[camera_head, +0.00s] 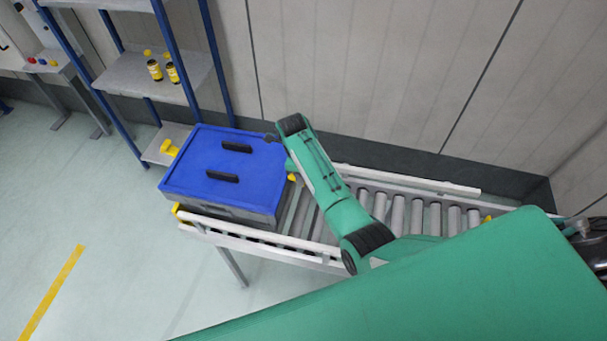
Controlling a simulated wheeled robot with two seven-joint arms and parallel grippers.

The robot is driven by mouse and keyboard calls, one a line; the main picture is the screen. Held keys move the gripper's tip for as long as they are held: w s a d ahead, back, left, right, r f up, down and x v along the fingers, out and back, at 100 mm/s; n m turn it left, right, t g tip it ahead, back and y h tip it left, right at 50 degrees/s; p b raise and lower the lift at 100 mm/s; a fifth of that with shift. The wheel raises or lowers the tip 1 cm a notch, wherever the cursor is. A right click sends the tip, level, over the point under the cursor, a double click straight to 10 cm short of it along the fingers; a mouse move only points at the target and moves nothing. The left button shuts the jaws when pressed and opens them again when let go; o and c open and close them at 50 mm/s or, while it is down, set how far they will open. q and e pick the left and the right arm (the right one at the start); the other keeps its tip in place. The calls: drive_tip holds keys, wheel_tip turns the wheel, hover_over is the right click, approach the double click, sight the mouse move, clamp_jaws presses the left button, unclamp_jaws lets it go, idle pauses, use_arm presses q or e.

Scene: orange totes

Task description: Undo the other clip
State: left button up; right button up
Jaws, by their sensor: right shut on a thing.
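A grey tote (235,214) with a blue lid (222,160) and two black handles sits at the left end of the roller conveyor. Another yellow clip (293,177) shows at the tote's right side, partly hidden by my right arm. My right gripper (289,171) is at that right side, shut on the yellow clip there; its fingers are mostly hidden behind the green arm. The lid lies flat on the tote. My left gripper is out of view.
The roller conveyor (397,213) runs right from the tote, with empty rollers and white side rails. A blue-framed shelf (130,75) holding two dark yellow-labelled bottles (172,73) stands behind left. A wall rises behind the conveyor.

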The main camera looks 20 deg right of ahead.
drive_tip(key=shift+w+a+r+g+h+b, duration=0.15)
drive_tip(key=shift+a+g+h+b, duration=0.1)
drive_tip(key=shift+g+h+b, duration=0.25)
drive_tip(key=shift+w+a+r+g+h+b, duration=0.2)
drive_tip(key=shift+g+h, duration=0.1)
drive_tip(key=shift+h, duration=0.4)
drive_tip(key=shift+w+a+r+g+h+b, duration=0.15)
drive_tip(key=shift+a+g+h+b, duration=0.15)
drive_tip(key=shift+g+h+b, duration=0.7)
drive_tip(key=shift+w+a+r+g+h+b, duration=0.15)
drive_tip(key=shift+a+r+g+h+b, duration=0.15)
drive_tip(key=shift+h+b, duration=0.45)
drive_tip(key=shift+w+a+r+g+h+b, duration=0.15)
drive_tip(key=shift+g+h+b, duration=0.25)
drive_tip(key=shift+h+b, duration=0.35)
drive_tip(key=shift+f, duration=0.1)
drive_tip(key=o, duration=1)
drive_tip(key=shift+w, duration=0.1)
